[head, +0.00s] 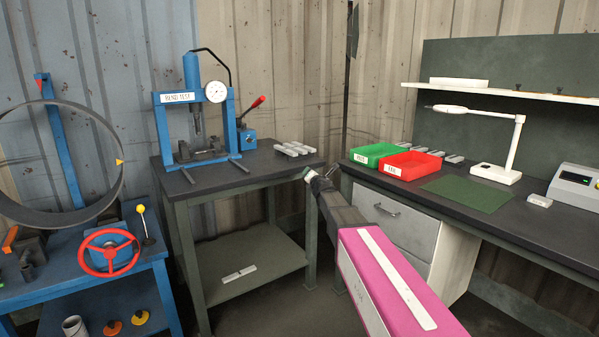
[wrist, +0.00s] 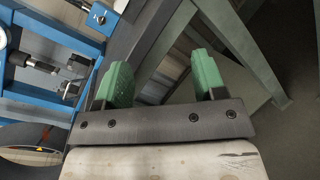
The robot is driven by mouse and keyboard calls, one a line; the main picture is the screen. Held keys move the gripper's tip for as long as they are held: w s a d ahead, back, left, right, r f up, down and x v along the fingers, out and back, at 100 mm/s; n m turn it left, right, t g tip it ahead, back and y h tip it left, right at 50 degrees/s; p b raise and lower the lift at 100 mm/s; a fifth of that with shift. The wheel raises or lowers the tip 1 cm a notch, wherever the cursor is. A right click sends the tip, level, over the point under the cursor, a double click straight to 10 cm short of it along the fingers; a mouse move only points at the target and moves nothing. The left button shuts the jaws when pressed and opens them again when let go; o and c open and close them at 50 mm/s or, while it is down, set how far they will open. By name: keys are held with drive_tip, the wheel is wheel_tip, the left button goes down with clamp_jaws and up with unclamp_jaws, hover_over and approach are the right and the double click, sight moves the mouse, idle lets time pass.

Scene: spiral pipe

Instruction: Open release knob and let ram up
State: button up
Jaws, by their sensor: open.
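The blue bend test press (head: 188,110) stands on the dark-topped bench at the centre-left, with its ram (head: 197,120) above the fixture on the base. The blue pump block (head: 246,144) stands at the press's right side, with a red-handled lever (head: 257,103) rising from it. A small dark knob (head: 239,124) shows on the block. In the wrist view, part of a blue block with a small round control (wrist: 100,18) shows at the top. My gripper (head: 309,174) is open and empty beside the bench's right end; its green fingers show apart in the wrist view (wrist: 163,78).
Several grey metal bars (head: 293,148) lie on the bench near its right end. A green tray (head: 378,154) and a red tray (head: 411,164) stand on the right-hand counter. A blue cart with a red handwheel (head: 108,252) stands at left.

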drive_tip(key=s+d+f+m+g+h, duration=0.4)
drive_tip(key=s+d+f+m, duration=0.3)
drive_tip(key=s+f+m, duration=0.25)
drive_tip(key=s+d+f+m+g+h, duration=0.3)
drive_tip(key=s+d+f+m+g, duration=0.2)
drive_tip(key=s+d+f+m, duration=0.4)
drive_tip(key=s+a+f+m+g+y, duration=0.1)
drive_tip(key=s+f+m+g, duration=0.1)
drive_tip(key=s, duration=0.5)
drive_tip(key=s+a+f+m+g+y, duration=0.1)
drive_tip(key=s+f+m+g, duration=0.2)
drive_tip(key=s, duration=0.5)
drive_tip(key=s+f+m+g+y, duration=0.1)
drive_tip(key=s+f+m+g, duration=0.2)
drive_tip(key=s+m, duration=0.3)
drive_tip(key=shift+s+a+f+m+y, duration=0.35)
drive_tip(key=shift+s+a+f, duration=0.1)
drive_tip(key=shift+s, duration=0.45)
